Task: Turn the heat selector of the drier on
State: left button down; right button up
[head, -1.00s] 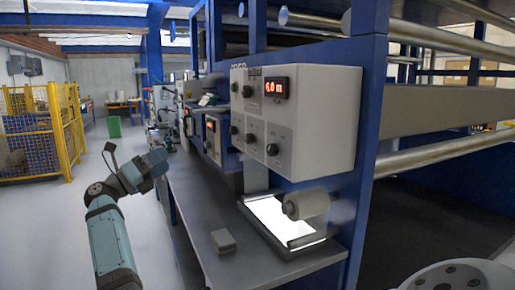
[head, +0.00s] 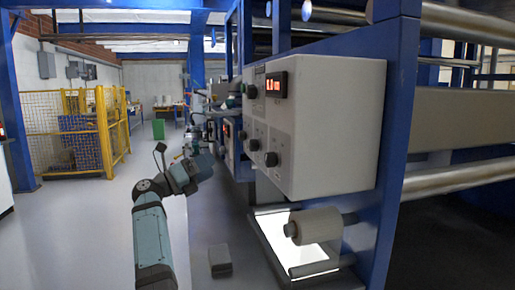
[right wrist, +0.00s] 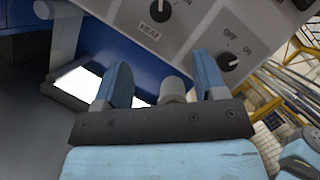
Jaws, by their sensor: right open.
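The grey control panel (head: 330,120) of the drier, with dark knobs and a red display, stands right of centre in the head view. In the right wrist view a knob (right wrist: 158,8) with a HEAT label shows at the top edge. A second dark knob (right wrist: 228,62) with OFF and ON labels sits to its lower right; I cannot tell its setting for sure. My right gripper (right wrist: 163,60) is open and empty, its blue fingers apart below the panel face. Its right finger is nearest the OFF/ON knob; contact is not clear. In the head view its jaws are hard to make out.
A lit tray (head: 268,229) and a pale roller (head: 319,225) are below the panel. A small grey block (head: 220,260) lies to their left. Blue frame posts (head: 398,130) stand at right. The aisle is clear toward the yellow fence (head: 107,130).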

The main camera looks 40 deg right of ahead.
aim_at(249, 146)
pick_arm(q)
jog(key=shift+b, duration=0.3)
pick_arm(e)
jog(key=x, duration=1.3)
jog(key=shift+d+r, duration=0.25)
